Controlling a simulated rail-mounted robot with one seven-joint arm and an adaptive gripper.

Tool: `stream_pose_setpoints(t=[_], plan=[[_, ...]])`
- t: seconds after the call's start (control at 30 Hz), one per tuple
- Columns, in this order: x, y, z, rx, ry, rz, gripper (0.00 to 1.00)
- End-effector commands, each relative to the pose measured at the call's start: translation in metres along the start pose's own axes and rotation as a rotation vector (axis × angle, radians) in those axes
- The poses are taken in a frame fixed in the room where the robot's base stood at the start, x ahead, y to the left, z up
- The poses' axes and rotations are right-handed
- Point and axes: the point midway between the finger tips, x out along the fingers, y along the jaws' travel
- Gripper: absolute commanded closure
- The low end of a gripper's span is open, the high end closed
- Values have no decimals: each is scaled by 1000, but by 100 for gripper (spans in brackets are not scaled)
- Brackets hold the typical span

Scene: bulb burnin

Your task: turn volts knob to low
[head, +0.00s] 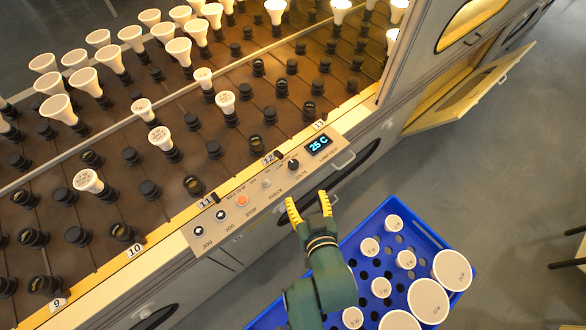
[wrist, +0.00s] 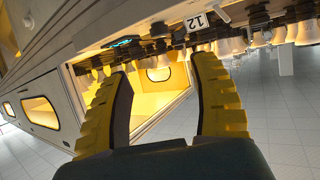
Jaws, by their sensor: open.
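The display (wrist: 125,42) shows there beyond the fingertips; I cannot clearly make out the knob.
Left of the knob on the panel are a pale check button (head: 266,184), a red-orange stop button (head: 242,200) and two jog buttons (head: 221,215). A blue crate (head: 374,222) with bulbs stands below right. An open yellow-lined door (head: 455,92) juts out at right.

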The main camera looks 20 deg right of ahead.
Motion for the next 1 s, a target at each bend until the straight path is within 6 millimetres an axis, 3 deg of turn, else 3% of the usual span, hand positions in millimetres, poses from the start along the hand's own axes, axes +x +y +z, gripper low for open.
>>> stream_pose_setpoints(t=[0.4, 0.6, 0.73, 1.0], plan=[[101, 0, 3, 0, 1, 0, 38], [138, 0, 2, 0, 1, 0, 38], [149, 0, 0, 0, 0, 0, 38], [151, 0, -1, 0, 0, 0, 38]])
